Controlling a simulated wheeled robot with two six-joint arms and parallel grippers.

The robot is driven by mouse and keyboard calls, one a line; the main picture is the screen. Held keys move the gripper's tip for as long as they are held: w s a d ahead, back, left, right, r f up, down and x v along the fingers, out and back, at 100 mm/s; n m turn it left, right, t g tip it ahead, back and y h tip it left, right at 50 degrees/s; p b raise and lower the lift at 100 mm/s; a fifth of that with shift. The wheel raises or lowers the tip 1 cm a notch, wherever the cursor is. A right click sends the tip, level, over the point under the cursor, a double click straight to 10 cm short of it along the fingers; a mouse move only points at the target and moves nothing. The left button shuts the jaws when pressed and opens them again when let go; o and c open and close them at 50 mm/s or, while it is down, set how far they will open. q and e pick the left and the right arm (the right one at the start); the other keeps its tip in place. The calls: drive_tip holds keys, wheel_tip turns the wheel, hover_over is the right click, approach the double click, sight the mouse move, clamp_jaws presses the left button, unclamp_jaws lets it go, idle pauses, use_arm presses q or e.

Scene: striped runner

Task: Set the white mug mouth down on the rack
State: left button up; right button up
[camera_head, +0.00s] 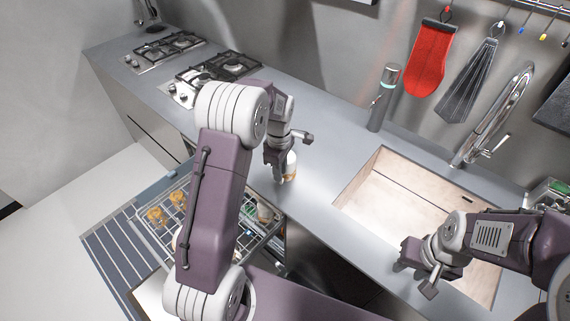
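The wire rack (146,238) is pulled out at the lower left, below the counter, and my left arm covers its middle. My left gripper (281,168) is over the counter's front edge, pointing down. A small pale object with an orange-brown lower part (291,164) shows right at its fingers. I cannot tell whether this is the white mug, or whether the fingers hold it or are beside it. No other white mug shows clearly. My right gripper (421,277) is open and empty over the front edge of the sink.
Orange-brown items (156,215) stand in the rack's left part, and pale and green items are partly hidden at its right. A striped runner (113,255) lies on the floor. A grey bottle (383,98) and the tap (497,118) stand behind the sink (400,190). The counter's middle is clear.

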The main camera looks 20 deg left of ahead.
sight(290, 173)
use_arm(q)
drive_tip(key=f, duration=0.4)
drive_tip(key=shift+w+f, duration=0.2)
drive_tip(key=shift+f, duration=0.05)
drive_tip(key=shift+s+r, duration=0.1)
clamp_jaws()
idle(0.9)
